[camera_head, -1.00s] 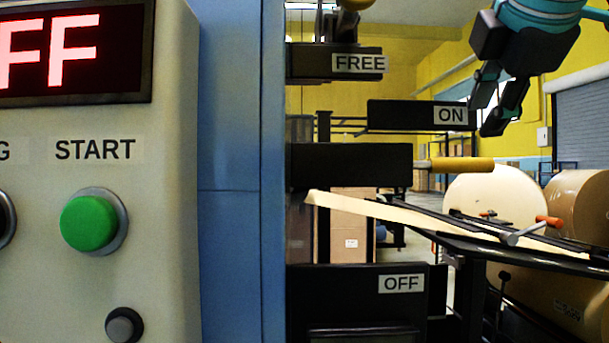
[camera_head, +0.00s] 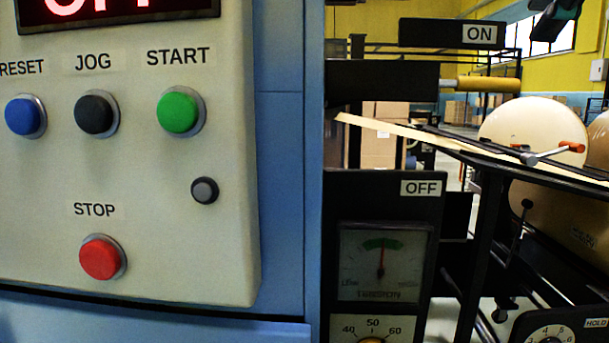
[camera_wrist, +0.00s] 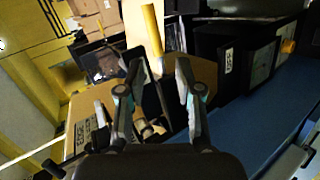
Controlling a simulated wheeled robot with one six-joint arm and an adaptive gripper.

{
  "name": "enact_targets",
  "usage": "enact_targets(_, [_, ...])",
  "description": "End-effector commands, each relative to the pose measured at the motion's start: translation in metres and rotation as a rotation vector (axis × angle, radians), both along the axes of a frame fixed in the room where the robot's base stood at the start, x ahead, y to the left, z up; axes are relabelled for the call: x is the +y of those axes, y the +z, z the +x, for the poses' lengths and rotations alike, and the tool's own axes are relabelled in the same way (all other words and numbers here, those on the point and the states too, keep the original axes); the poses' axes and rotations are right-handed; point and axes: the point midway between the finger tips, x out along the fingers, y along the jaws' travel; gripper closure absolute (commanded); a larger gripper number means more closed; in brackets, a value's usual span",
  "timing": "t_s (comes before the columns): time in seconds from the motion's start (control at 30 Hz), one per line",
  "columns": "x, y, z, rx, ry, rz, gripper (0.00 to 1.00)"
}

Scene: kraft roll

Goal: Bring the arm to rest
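My gripper (camera_wrist: 159,68) shows in the wrist view with its two fingers apart and nothing between them. In the head view only its dark end (camera_head: 553,18) shows, at the top right corner, in the air above the paper roll; the rest of the arm is out of frame. Behind the fingers in the wrist view are a yellow handle (camera_wrist: 152,30) and brown paper roll surfaces. I cannot tell how far off they are, but the fingers hold neither.
The control panel (camera_head: 225,245) fills the left, with a green START button (camera_head: 178,112) and red STOP button (camera_head: 102,257). A yellow-handled lever (camera_head: 487,84) sits between ON and OFF plates. A tension gauge (camera_head: 381,262), paper roll (camera_head: 515,120) and orange-tipped crank (camera_head: 570,147) are at right.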

Motion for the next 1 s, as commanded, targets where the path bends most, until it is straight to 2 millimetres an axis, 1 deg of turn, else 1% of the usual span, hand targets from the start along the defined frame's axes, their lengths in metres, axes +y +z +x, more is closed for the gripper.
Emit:
enact_targets(0.17, [-0.010, -0.006, 0.012, -0.041, -0.095, 0.126, 0.65])
enact_targets(0.27, [-0.019, -0.018, 0.023, -0.055, -0.163, 0.220, 0.65])
enact_targets(0.37, [-0.030, -0.039, 0.037, -0.065, -0.251, 0.338, 0.65])
enact_targets(0.43, [-0.038, -0.060, 0.047, -0.070, -0.328, 0.439, 0.65])
enact_targets(0.47, [-0.041, -0.071, 0.051, -0.072, -0.364, 0.488, 0.65])
enact_targets(0.5, [-0.043, -0.088, 0.057, -0.071, -0.414, 0.552, 0.65])
enact_targets(0.57, [-0.045, -0.114, 0.063, -0.073, -0.484, 0.641, 0.65])
enact_targets(0.6, [-0.045, -0.132, 0.067, -0.070, -0.527, 0.697, 0.65])
enact_targets(0.67, [-0.043, -0.159, 0.070, -0.066, -0.590, 0.774, 0.65])
enact_targets(0.7, [-0.040, -0.178, 0.072, -0.060, -0.630, 0.821, 0.65])
enact_targets(0.77, [-0.035, -0.206, 0.073, -0.051, -0.686, 0.884, 0.65])
enact_targets(0.8, [-0.031, -0.226, 0.072, -0.043, -0.721, 0.924, 0.65])
enact_targets(0.87, [-0.024, -0.256, 0.070, -0.029, -0.772, 0.976, 0.65])
enact_targets(0.9, [-0.018, -0.276, 0.068, -0.018, -0.803, 1.006, 0.65])
enact_targets(0.97, [-0.009, -0.306, 0.063, 0.001, -0.848, 1.046, 0.65])
enact_targets(1.0, [-0.002, -0.326, 0.059, 0.013, -0.876, 1.071, 0.65])
